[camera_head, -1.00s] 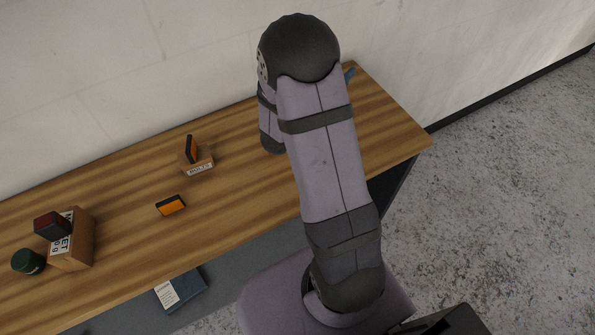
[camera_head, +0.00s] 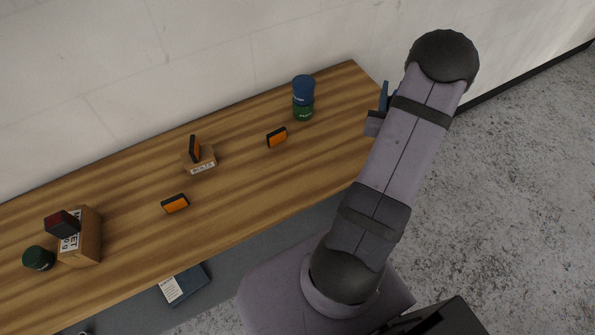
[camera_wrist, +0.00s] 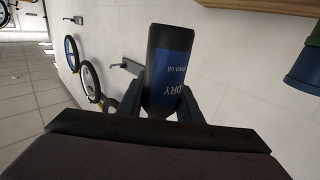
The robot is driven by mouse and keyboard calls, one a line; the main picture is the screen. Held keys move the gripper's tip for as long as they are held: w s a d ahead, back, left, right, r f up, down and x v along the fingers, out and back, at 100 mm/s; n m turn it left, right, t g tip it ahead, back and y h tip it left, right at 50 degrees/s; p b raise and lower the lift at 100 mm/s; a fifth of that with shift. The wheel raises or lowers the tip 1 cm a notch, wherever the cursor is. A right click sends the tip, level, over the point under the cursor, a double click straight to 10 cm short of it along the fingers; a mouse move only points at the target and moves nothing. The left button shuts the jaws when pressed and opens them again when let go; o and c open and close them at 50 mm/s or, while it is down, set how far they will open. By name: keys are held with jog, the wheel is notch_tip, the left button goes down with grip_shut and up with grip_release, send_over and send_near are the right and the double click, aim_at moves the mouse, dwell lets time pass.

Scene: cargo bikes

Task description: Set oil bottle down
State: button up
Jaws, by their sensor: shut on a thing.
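The oil bottle (camera_wrist: 169,67) is black with a blue label reading DRY. In the wrist view it sits between the two dark fingers of my gripper (camera_wrist: 163,92), which is shut on it. The label's lettering appears upside down there. The bottle is clear of other things in the wrist view. In the head view my arm hides most of the gripper, beyond the right end of the wooden bench (camera_head: 335,140). A small blue piece shows beside the arm there, and I cannot tell whether it is bottle or finger.
A blue tin (camera_head: 303,88) rests on a green one (camera_head: 303,112) near the bench's right end. Orange-and-black boxes (camera_head: 277,138) (camera_head: 175,204), a small carton (camera_head: 202,160), a larger carton (camera_head: 85,240) and a dark green tin (camera_head: 38,258) stand leftward. The right bench end is bare.

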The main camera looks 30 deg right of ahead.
jog(key=w+a+n+t+y, duration=0.2)
jog(key=w+a+n+y, duration=0.15)
jog(key=a, duration=0.35)
jog(key=w+a+n+t+y, duration=0.2)
jog(key=a+n+y, duration=0.1)
jog(key=a+y, duration=0.3)
jog(key=s+a+r+n+g+y, duration=0.1)
jog(key=s+a+r+n+y, duration=0.15)
jog(key=a+n+y, duration=1.1)
jog(key=a+f+m+h, duration=0.2)
jog(key=a+f+m, duration=0.2)
jog(key=f+m, duration=0.2)
jog(key=shift+s+a+f+h, duration=0.15)
jog(key=shift+a+f+h, duration=0.1)
jog(key=shift+h, duration=0.15)
jog(key=shift+f+p, duration=0.1)
jog(key=shift+p, duration=0.2)
jog(key=shift+f, duration=1.75)
jog(key=shift+f, duration=0.15)
jog(key=o, duration=1.1)
